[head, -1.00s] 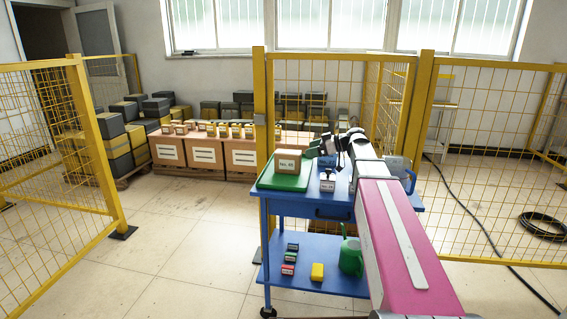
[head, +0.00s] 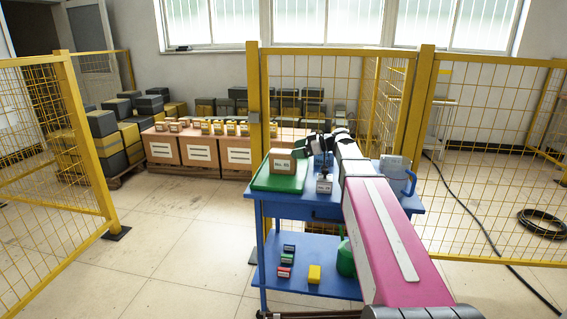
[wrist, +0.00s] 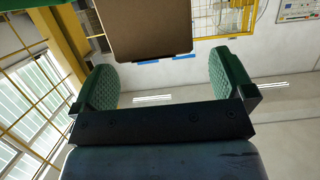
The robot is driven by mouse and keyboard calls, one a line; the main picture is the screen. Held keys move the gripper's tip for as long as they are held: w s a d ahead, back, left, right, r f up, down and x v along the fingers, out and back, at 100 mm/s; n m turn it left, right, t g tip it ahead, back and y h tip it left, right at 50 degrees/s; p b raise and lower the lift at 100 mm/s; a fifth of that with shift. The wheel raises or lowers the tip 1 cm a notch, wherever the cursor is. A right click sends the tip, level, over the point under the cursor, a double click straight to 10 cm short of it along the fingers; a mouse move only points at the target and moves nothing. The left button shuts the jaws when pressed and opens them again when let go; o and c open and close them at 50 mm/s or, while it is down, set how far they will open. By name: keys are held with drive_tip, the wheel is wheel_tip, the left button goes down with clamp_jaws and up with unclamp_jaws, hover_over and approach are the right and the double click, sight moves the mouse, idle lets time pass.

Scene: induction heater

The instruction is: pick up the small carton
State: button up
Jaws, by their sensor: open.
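The small carton (head: 283,161) is a brown box with a white label. It stands on the green tray (head: 262,182) at the left of the blue table's top. In the wrist view the carton (wrist: 145,28) shows its brown face at the top, ahead of my gripper and not between the fingertips. My gripper (wrist: 163,75) is open and empty, with green textured pads wide apart. In the head view my gripper (head: 304,150) is close to the carton's right side, small and partly hidden by my arm; I cannot tell exactly how far apart they are.
A small grey labelled box (head: 324,184) stands right of the tray. Small coloured boxes (head: 286,262) and a yellow block (head: 314,275) lie on the lower shelf. Yellow mesh fencing (head: 292,90) rises behind the table.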

sight(286, 151)
drive_tip(key=x, duration=0.5)
drive_tip(key=shift+w+d+f, duration=0.1)
drive_tip(key=shift+w+f, duration=0.05)
drive_tip(key=shift+w, duration=0.05)
drive_tip(key=c, duration=1.1)
drive_tip(key=shift+c, duration=0.2)
